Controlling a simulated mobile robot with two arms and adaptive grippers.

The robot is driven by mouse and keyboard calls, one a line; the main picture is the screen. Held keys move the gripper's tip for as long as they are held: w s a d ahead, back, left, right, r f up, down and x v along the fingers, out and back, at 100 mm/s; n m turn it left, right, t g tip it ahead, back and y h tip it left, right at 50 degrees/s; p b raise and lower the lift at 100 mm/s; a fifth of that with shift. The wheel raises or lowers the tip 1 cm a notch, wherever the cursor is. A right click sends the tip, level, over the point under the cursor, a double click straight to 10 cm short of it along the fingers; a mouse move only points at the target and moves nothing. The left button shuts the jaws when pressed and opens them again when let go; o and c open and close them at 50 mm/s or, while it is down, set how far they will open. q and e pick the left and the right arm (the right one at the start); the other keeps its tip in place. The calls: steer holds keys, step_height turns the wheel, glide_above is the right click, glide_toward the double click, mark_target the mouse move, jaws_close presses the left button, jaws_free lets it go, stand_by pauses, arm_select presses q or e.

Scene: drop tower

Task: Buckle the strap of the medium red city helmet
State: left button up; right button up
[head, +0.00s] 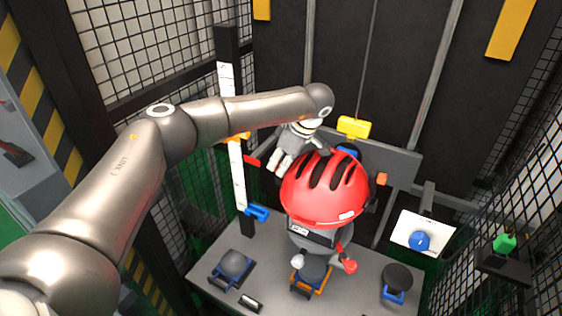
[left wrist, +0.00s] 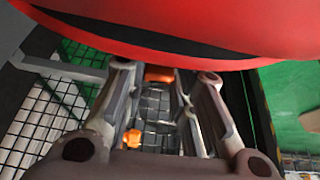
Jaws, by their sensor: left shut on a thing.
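The red helmet (head: 325,190), with dark vents and a small white label, is near the middle of the head view. A grey form with a dark, labelled front (head: 312,238) shows below it. The strap and buckle cannot be made out. My right gripper is not in view.
A grey table (head: 270,290) carries several small blue-based stands, such as the left one (head: 234,264). A white plate with a blue knob (head: 420,241) is at the right. A white-marked post (head: 237,170) and mesh walls stand close around. A yellow block (head: 354,127) hangs behind.

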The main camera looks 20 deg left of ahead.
arm_select(q)
steer(key=shift+s+d+f, duration=0.1)
steer(key=shift+d+f, duration=0.15)
steer(key=o, duration=0.8)
steer(key=shift+d+r, duration=0.1)
steer(key=v, duration=1)
steer(key=shift+r, duration=0.95)
